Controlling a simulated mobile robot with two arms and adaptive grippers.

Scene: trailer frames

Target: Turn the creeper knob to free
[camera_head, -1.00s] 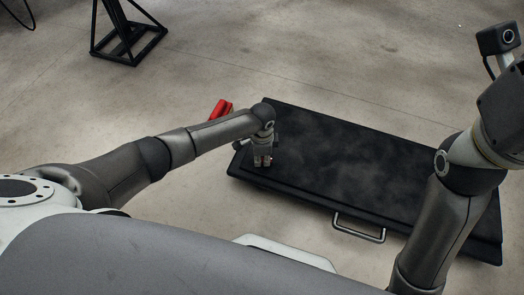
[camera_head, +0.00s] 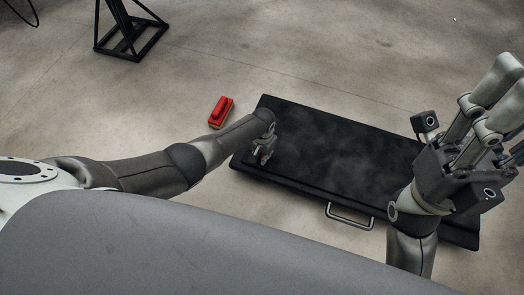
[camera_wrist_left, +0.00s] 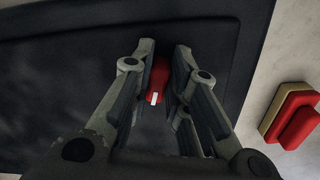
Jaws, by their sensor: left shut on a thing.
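The creeper (camera_head: 345,150) is a flat black padded board lying on the floor. In the left wrist view its dark surface (camera_wrist_left: 60,80) fills most of the picture. The red knob (camera_wrist_left: 159,78) has a white mark on its near end, which points towards the bottom of that view. My left gripper (camera_wrist_left: 163,52) is shut on the knob, with one finger on each side of it. In the head view the left gripper (camera_head: 262,156) is at the creeper's left end and hides the knob. My right gripper (camera_head: 510,85) is raised at the right, open and empty.
A red block with a tan base (camera_head: 220,112) lies on the floor just left of the creeper; it also shows in the left wrist view (camera_wrist_left: 293,115). A metal handle (camera_head: 349,217) sticks out from the creeper's near edge. A black stand (camera_head: 130,35) is at the back left.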

